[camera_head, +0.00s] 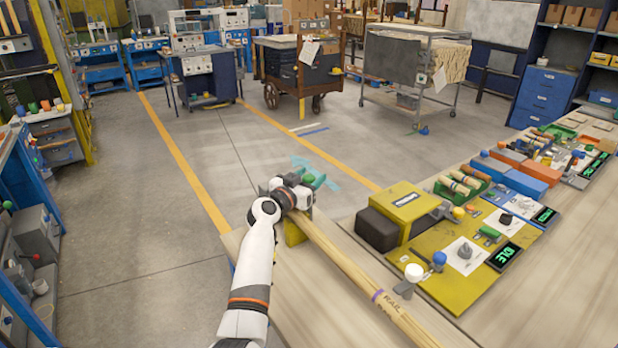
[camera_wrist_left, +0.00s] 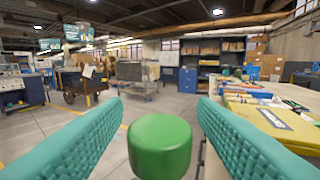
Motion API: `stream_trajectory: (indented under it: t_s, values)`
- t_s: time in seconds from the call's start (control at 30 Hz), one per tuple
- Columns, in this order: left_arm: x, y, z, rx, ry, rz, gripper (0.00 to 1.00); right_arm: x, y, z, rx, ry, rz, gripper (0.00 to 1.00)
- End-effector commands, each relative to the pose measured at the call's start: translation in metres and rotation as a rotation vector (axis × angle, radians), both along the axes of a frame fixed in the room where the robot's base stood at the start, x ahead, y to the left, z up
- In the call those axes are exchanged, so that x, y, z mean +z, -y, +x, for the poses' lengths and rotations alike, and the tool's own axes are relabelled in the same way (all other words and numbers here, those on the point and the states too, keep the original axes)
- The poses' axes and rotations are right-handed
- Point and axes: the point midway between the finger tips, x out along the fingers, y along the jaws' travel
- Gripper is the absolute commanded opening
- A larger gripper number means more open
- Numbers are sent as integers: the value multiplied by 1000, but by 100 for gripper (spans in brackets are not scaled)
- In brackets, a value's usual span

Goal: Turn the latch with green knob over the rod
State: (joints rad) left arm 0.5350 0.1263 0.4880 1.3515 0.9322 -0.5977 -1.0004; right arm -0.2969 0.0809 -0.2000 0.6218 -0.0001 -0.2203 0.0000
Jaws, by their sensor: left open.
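The green knob (camera_wrist_left: 160,146) is a round cap close in front of my left wrist camera, between the two teal fingers and apart from both. It shows small in the head view (camera_head: 308,179), beside my left gripper (camera_head: 312,176). My left gripper is open around the knob, at the far end of the bench. The latch arm under the knob is hidden, so its angle cannot be told. The wooden rod (camera_head: 345,262) lies along the bench's left side, with a purple band and lettering. Its far end rests at a yellow support (camera_head: 295,233), partly behind my wrist. My right gripper is out of view.
Right of the rod stand a yellow machine with a black end (camera_head: 401,212), a white knob (camera_head: 414,272) and a blue knob (camera_head: 439,258). Yellow and blue panels with parts fill the bench's right side. Open floor lies beyond the bench's far end.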

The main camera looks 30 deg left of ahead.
Motion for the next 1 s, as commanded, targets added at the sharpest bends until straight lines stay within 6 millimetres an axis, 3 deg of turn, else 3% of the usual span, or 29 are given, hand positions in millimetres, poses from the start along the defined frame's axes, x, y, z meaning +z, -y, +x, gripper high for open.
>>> stream_trajectory:
  t_s: [0.2,0.5,0.53,0.77,1.0]
  values:
    - [0,0,0,0,0,0,51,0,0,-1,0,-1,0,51]
    - [0,0,0,0,0,0,2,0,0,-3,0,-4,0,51]
    - [0,0,0,0,0,0,0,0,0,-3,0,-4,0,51]
    - [2,1,0,45,-6,-2,0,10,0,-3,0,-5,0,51]
    - [7,1,0,247,-6,-6,0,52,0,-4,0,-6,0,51]
